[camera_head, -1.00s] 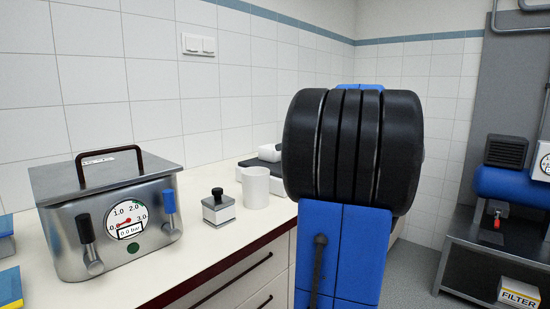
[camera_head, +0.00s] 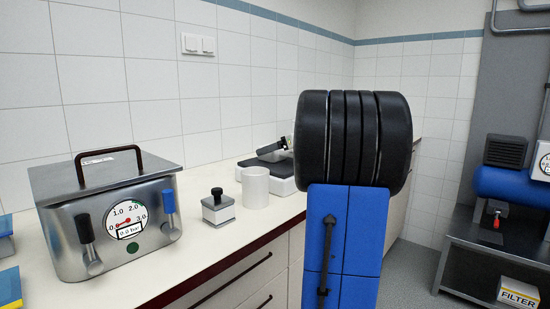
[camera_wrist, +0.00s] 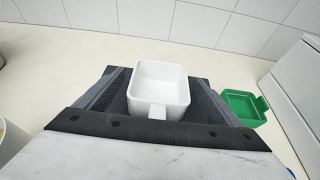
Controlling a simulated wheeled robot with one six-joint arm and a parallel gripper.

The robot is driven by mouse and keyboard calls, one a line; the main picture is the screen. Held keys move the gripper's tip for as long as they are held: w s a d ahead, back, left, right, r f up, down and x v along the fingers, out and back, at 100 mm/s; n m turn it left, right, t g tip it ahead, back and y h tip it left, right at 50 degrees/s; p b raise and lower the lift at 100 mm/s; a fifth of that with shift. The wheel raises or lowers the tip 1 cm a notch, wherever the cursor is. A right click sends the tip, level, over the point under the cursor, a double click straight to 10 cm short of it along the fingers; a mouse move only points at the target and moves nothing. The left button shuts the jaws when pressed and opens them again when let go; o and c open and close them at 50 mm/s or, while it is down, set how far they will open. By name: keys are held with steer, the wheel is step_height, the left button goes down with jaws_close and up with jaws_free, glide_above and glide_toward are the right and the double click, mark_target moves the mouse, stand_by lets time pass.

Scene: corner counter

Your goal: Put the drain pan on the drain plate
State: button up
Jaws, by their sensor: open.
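A white square pan with a short handle (camera_wrist: 160,83), which I take to be the drain pan, shows in the wrist view. It is empty, and its handle points toward my wrist. My gripper (camera_wrist: 158,88) is open, with a dark finger on each side of the pan. I cannot tell whether either finger touches it. In the head view, part of my gripper (camera_head: 270,148) shows left of my arm, among dark and white shapes on the counter. My arm hides much of that spot. I cannot make out the drain plate for certain.
A green square tray (camera_wrist: 243,107) lies right of my gripper, near a white box (camera_wrist: 298,85). A white mug (camera_head: 255,188), a block with a black knob (camera_head: 218,206) and a metal box with a gauge (camera_head: 108,218) stand on the counter (camera_head: 188,262).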

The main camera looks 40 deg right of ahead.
steer(key=shift+c, duration=0.5)
steer(key=c, duration=1.2)
